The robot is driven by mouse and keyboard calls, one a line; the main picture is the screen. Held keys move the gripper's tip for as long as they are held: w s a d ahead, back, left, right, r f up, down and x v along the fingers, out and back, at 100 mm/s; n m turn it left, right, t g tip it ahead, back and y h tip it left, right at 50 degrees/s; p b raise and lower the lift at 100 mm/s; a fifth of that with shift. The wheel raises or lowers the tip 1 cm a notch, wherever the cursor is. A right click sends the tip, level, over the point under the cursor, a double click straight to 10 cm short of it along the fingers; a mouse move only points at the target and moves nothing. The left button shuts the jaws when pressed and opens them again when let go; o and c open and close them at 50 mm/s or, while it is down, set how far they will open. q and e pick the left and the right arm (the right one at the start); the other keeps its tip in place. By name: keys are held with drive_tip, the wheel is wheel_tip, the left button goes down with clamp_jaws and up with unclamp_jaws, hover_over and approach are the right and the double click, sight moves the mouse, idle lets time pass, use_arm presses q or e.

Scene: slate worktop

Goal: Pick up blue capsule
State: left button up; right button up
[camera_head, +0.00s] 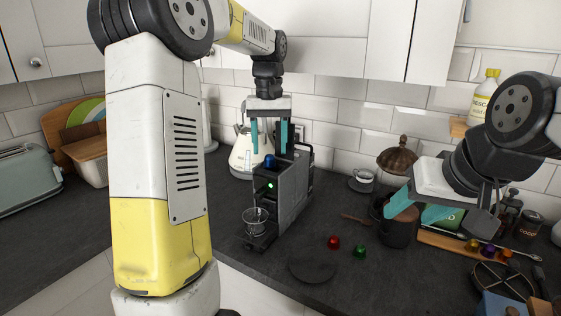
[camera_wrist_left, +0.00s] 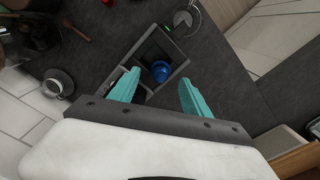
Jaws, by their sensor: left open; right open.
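The blue capsule (camera_head: 269,161) is at the top of the dark coffee machine (camera_head: 292,190). In the left wrist view the blue capsule (camera_wrist_left: 161,70) shows at a dark square opening in the machine's top; how deep it sits I cannot tell. My left gripper (camera_head: 269,143) points down just above the machine, its teal fingers open and apart. In the left wrist view the capsule lies ahead of and between the left fingers (camera_wrist_left: 158,88), with no visible contact. My right gripper (camera_head: 417,208) is open and empty, over the right side of the worktop near a dark pot.
A glass (camera_head: 256,220) stands on the machine's drip tray. A red capsule (camera_head: 334,242), a green capsule (camera_head: 360,251) and a dark round disc (camera_head: 312,268) lie in front. A kettle (camera_head: 245,150) stands behind the machine; a dark pot (camera_head: 398,228) is to the right.

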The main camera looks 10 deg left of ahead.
sight(269, 159)
use_arm(q)
drive_tip(key=shift+f, duration=1.3)
clamp_jaws()
